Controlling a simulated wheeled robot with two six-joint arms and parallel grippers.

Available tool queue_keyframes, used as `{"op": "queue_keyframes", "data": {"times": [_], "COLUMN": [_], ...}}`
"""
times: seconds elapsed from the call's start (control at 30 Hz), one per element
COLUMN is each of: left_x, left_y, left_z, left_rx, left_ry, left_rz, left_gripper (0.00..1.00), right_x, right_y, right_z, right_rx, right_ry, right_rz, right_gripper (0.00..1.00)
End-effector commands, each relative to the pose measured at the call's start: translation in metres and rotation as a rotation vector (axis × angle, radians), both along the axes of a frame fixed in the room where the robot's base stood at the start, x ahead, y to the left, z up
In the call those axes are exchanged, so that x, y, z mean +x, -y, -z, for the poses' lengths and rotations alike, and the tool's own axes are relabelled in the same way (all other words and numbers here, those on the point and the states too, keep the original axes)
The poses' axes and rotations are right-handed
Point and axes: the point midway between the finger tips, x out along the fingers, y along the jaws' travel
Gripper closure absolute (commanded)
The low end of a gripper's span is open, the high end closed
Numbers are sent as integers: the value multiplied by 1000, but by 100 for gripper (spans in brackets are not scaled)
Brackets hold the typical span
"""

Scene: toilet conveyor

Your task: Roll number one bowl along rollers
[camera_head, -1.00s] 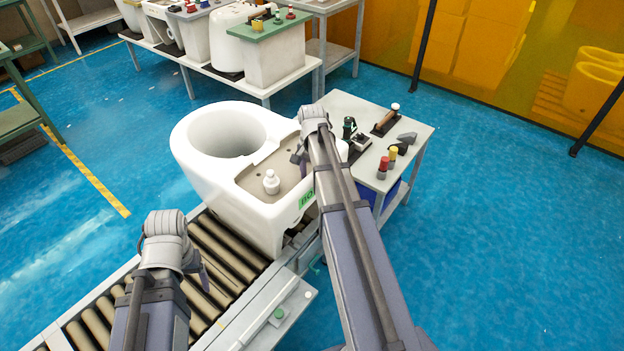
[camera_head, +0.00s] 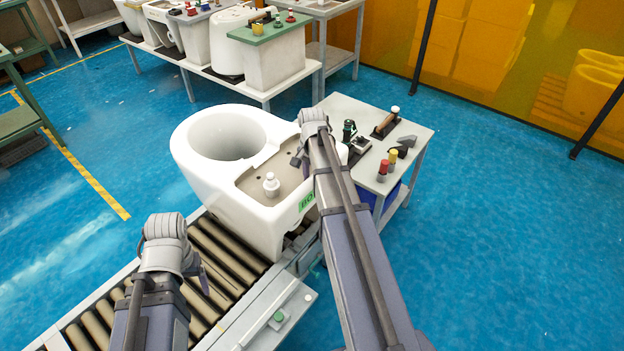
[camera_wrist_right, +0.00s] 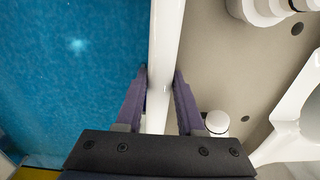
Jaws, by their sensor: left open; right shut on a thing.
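A white toilet bowl (camera_head: 232,209) with a green label (camera_head: 307,202) stands upright at the end of the rollers (camera_head: 215,262). A white knob (camera_head: 271,185) stands on its grey-brown recessed deck. My right gripper (camera_wrist_right: 161,84) is shut on the bowl's white rim (camera_wrist_right: 164,45), one finger on each side, in the right wrist view. In the head view my right wrist covers that grip at the bowl's right side. My left gripper (camera_head: 195,270) is open over the rollers, in front of the bowl and apart from it; its fingers show only in part.
A grey table (camera_head: 345,108) with red and yellow knobs (camera_head: 387,164) and hand tools stands right behind the bowl. A long bench (camera_head: 230,86) with several white ceramics is at the back. Open blue floor lies left and right.

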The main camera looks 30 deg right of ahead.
Motion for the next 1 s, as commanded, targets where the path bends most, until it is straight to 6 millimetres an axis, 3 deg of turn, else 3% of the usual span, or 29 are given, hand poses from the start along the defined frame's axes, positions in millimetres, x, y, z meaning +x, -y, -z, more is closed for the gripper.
{"op": "queue_keyframes", "data": {"times": [0.77, 1.0], "left_x": [0, 0], "left_y": [0, 0], "left_z": [0, 0], "left_rx": [0, 0], "left_ry": [0, 0], "left_rz": [0, 0], "left_gripper": [24, 24], "right_x": [1, 13], "right_y": [1, 27], "right_z": [0, 0], "right_rx": [0, -4], "right_ry": [0, 2], "right_rz": [0, 2], "right_gripper": [100, 100]}}
